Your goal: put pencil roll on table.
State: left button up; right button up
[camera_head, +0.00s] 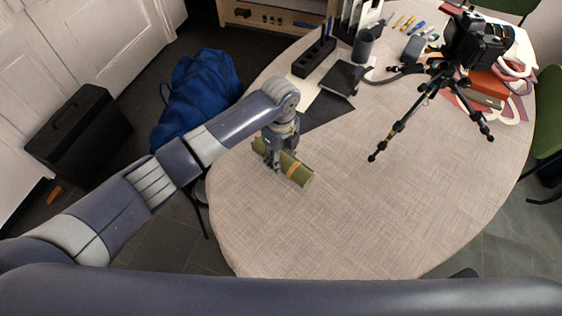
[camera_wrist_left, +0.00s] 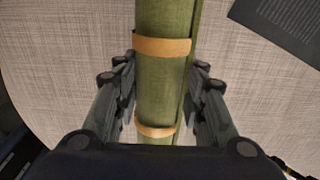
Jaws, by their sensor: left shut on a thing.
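The pencil roll (camera_head: 299,175) is a green cylinder with tan bands. It lies along the left part of the round table (camera_head: 330,215), seemingly on or just above its surface. My left gripper (camera_head: 277,163) comes down over the roll and is shut on it. In the left wrist view the roll (camera_wrist_left: 162,75) runs upright through the picture between both fingers of the left gripper (camera_wrist_left: 163,92). Whether the roll's underside touches the table is hard to tell. My right gripper does not show.
A black tripod with a camera (camera_head: 478,45) stands on the table at the right. A black notebook (camera_head: 344,78), a dark cup (camera_head: 363,45) and a black holder (camera_head: 314,57) are at the back. A blue bag (camera_head: 198,95) is beyond the left edge. The table's front is clear.

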pick_arm(q)
jog(key=shift+w, duration=0.15)
jog(key=shift+f, duration=0.4)
notch_tip(320, 180, down, 2)
jog(key=shift+f+p, duration=0.1)
jog(key=shift+p, duration=0.25)
jog(key=shift+f, duration=0.25)
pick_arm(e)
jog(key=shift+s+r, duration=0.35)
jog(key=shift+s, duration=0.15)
pick_arm(q)
jog(key=shift+f, duration=0.2)
jog(key=o, duration=1.2)
jog(key=shift+c, duration=0.2)
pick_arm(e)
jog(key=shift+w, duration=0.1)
